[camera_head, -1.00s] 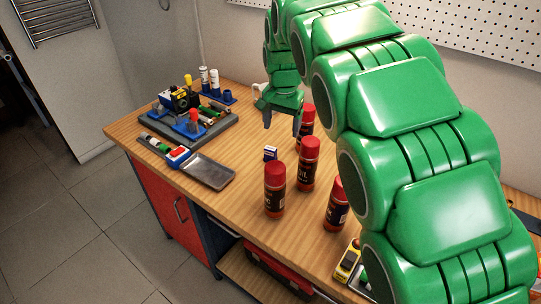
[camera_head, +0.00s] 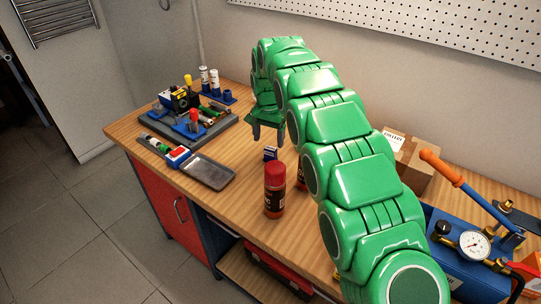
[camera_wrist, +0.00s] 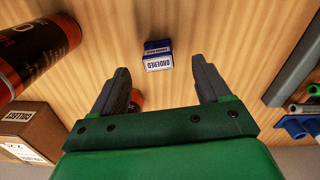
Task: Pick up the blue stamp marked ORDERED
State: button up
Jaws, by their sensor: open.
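The blue stamp (camera_wrist: 158,55) has a white label that reads ORDERED in the wrist view. It sits on the wooden workbench (camera_head: 225,125). In the head view the stamp (camera_head: 270,153) is small, just behind a red-capped can. My gripper (camera_wrist: 165,78) is open and empty. In the wrist view its two dark fingers are spread, and the stamp lies beyond the fingertips, roughly between their lines. In the head view my gripper (camera_head: 269,140) points down above and near the stamp.
A red-capped can (camera_head: 274,190) stands close in front of the stamp. A grey tray (camera_head: 208,173) lies to the left. A cardboard box (camera_head: 405,160) and a blue pump with a gauge (camera_head: 470,245) stand at the right. Another can is partly hidden behind my arm.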

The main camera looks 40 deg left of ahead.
aim_at(271, 148)
notch_tip(271, 148, down, 2)
jog(key=shift+f, duration=0.2)
jog(key=shift+w+d+f, duration=0.1)
jog(key=shift+w+f, duration=0.1)
jog(key=shift+f, duration=1.05)
jog(key=shift+w+f, duration=0.2)
jog(key=shift+f, duration=1.05)
jog(key=c, duration=1.1)
